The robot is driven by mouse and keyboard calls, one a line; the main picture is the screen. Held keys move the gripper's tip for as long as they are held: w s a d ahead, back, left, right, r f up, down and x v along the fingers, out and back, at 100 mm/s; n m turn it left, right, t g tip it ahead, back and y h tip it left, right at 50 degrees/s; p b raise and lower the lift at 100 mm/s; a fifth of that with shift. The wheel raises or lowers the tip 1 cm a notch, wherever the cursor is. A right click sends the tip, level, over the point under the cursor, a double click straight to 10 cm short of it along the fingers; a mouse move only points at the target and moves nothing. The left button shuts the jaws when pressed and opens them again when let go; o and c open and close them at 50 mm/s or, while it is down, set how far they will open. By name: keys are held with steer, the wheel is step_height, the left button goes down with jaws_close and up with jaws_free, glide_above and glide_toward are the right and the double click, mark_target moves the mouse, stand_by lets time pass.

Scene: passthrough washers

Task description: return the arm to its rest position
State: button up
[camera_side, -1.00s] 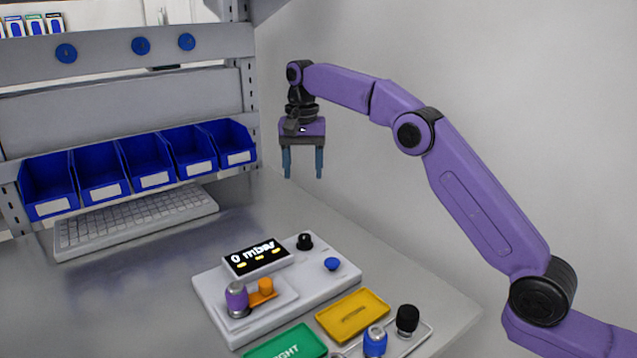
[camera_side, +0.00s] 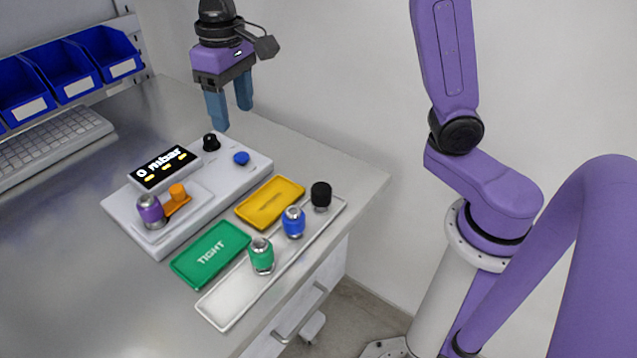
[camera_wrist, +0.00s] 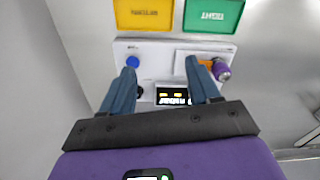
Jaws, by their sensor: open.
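My gripper (camera_side: 231,112) hangs with its blue-grey fingers pointing down and spread apart, with nothing between them. It is in the air above the back of the white gauge unit (camera_side: 238,178), near its display. In the wrist view, my gripper (camera_wrist: 163,72) shows both fingers apart over the gauge unit (camera_wrist: 160,60). My purple arm rises out of the top of the side view, so its upper bend is hidden there.
A purple-bodied fitting (camera_side: 151,211) stands on the gauge unit by an orange part (camera_side: 178,198). Yellow (camera_side: 270,203) and green (camera_side: 210,254) trays lie in front. Blue bins (camera_side: 107,53) and a keyboard (camera_side: 50,140) are left.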

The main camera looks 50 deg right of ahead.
steer(key=s+d+f+n, duration=0.2)
steer(key=s+d+n, duration=0.1)
steer(key=s, duration=0.5)
steer(key=s+d+f+n, duration=0.3)
steer(key=s+d, duration=0.2)
steer(key=s, duration=0.4)
steer(key=s+d+f+n, duration=0.3)
steer(key=s+d+n, duration=0.1)
steer(key=s, duration=0.5)
steer(key=shift+s+f, duration=0.15)
steer(key=shift+f, duration=0.1)
